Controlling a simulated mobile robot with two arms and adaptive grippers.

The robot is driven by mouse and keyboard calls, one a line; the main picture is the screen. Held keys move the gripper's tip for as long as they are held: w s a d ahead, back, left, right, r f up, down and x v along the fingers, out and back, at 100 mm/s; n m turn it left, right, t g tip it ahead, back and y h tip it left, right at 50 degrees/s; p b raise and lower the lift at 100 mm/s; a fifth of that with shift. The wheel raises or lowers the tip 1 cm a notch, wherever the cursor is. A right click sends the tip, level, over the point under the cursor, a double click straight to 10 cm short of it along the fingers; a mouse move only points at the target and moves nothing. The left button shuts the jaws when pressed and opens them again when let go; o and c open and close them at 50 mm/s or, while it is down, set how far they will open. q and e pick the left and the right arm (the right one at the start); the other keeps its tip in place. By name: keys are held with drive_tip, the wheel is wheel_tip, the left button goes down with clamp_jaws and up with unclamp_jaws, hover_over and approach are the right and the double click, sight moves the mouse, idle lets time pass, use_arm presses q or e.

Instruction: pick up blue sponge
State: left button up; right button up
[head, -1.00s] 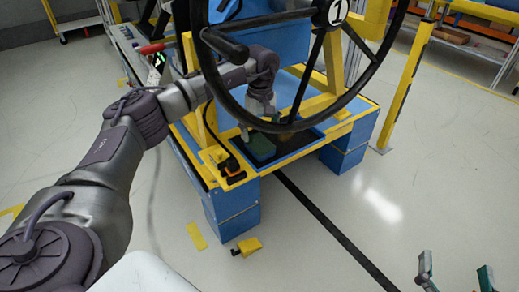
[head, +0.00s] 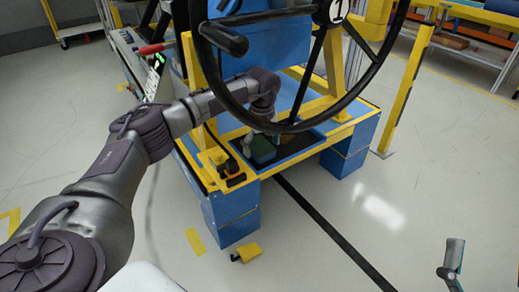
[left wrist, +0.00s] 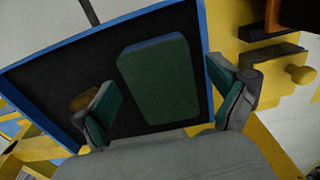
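The sponge (head: 262,150) lies in the dark tray under the steering wheel and looks blue-green. In the left wrist view the sponge (left wrist: 158,80) lies flat, its top face toward the camera. My left gripper (head: 260,135) is over the tray, partly hidden by its own arm and the wheel. In the left wrist view my left gripper (left wrist: 161,78) is open, with one finger on each side of the sponge and a gap to both. Only one finger of my right gripper (head: 453,258) shows clearly, at the lower right, far from the tray.
The black steering wheel (head: 238,95) hangs over the tray. The tray's blue rim (left wrist: 75,43) frames the dark floor. A small brown object (left wrist: 88,98) lies in the tray beside the left finger. A yellow block (head: 247,251) lies on the floor. The floor at right is open.

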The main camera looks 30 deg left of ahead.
sight(262, 147)
use_arm(q)
drive_tip(key=c, duration=0.7)
drive_tip(key=shift+r, duration=0.15)
drive_tip(key=shift+r, duration=0.2)
wheel_tip(262, 147, up, 7)
drive_tip(key=p, duration=0.2)
drive_tip(key=shift+f+p, duration=0.15)
drive_tip(key=shift+p, duration=0.15)
drive_tip(key=shift+s+a+f+p, duration=0.1)
drive_tip(key=shift+s+a+p, duration=0.25)
drive_tip(key=shift+s+a, duration=1.6)
drive_tip(key=shift+s+a+f+p, duration=0.1)
drive_tip(key=shift+s+a+p, duration=0.25)
drive_tip(key=shift+s, duration=3.25)
drive_tip(key=shift+s+a+p, duration=0.3)
drive_tip(key=shift+s+a, duration=0.85)
drive_tip(key=shift+s, duration=1.6)
use_arm(e)
wheel_tip(262, 147, down, 18)
drive_tip(key=d+g+h, duration=0.2)
drive_tip(key=g+h, duration=0.2)
drive_tip(key=g, duration=0.8)
drive_tip(key=shift+s+d+r+m, duration=0.2)
drive_tip(key=shift+s+d+m, duration=0.1)
drive_tip(key=shift+d, duration=0.1)
